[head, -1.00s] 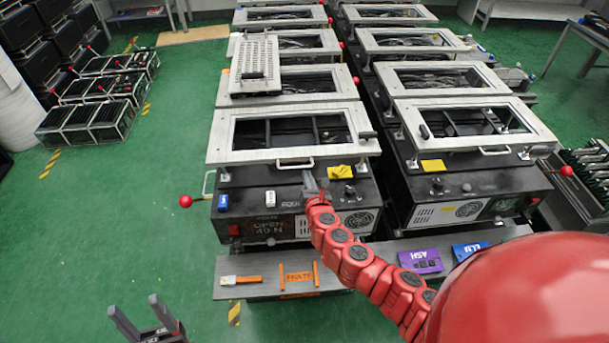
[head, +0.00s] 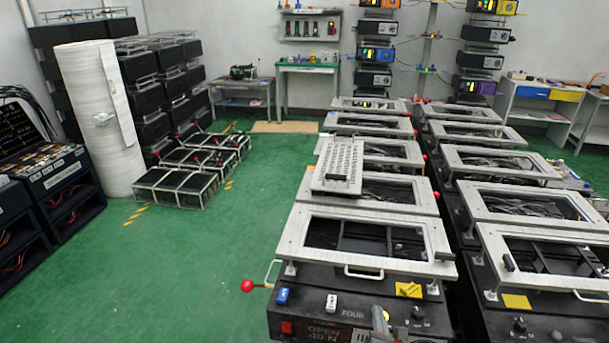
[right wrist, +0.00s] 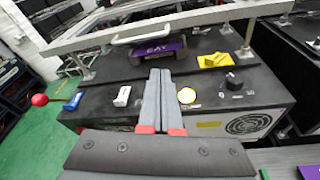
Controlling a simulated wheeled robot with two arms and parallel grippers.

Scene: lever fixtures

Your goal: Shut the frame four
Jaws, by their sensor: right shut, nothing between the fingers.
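Frame four is the pale metal frame (head: 290,242) on the nearest black fixture box (head: 300,307), whose front reads FOUR and OPEN 40 N. The frame sits raised on short posts, with a gap under it. Its front handle (head: 364,273) also shows in the right wrist view (right wrist: 150,36). A lever with a red ball (head: 247,286) sticks out at the box's left, also in the wrist view (right wrist: 39,99). My right gripper (head: 379,312) is shut and empty at the box's front; its fingers (right wrist: 158,75) point toward the handle. My left gripper is out of view.
A purple block (right wrist: 158,49) shows under the frame. A blue tag (head: 283,296), white switch (head: 331,302), yellow piece (head: 409,290) and black knob (head: 418,313) are on the box top. A similar fixture (head: 545,299) stands close right. Green floor (head: 190,270) is clear at left.

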